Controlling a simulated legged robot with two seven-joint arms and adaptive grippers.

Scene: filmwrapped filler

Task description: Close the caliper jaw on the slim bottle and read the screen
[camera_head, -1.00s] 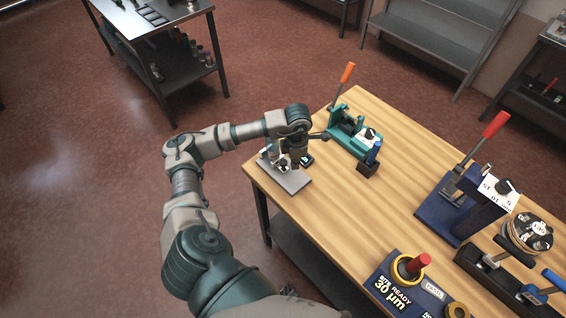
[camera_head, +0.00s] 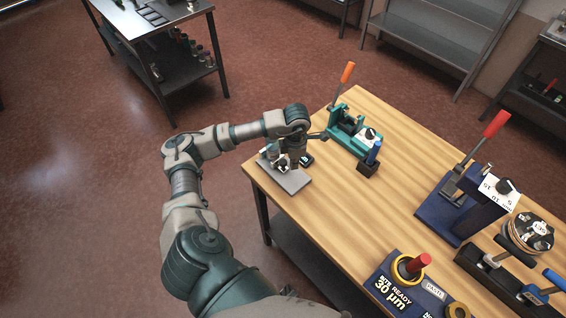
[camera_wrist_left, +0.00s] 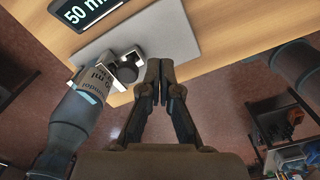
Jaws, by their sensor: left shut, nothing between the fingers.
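The caliper's grey plate (camera_head: 294,183) lies at the table's near-left corner. It shows in the wrist view (camera_wrist_left: 205,40). In the head view the jaw and bottle area (camera_head: 272,152) is small and partly hidden. The dark screen (camera_head: 306,160) shows "50 m" in the wrist view (camera_wrist_left: 88,10), cut off at the frame's top. My left gripper (camera_wrist_left: 157,70) is shut and empty, its tips just right of the jaw piece. My right gripper is not visible.
A teal fixture (camera_head: 350,130) with an orange handle and a dark block with a blue-topped piece (camera_head: 368,168) stand behind. A blue press (camera_head: 455,210) with a red handle and a "30 µm" unit (camera_head: 405,290) are to the right. The middle of the wooden table (camera_head: 360,215) is clear.

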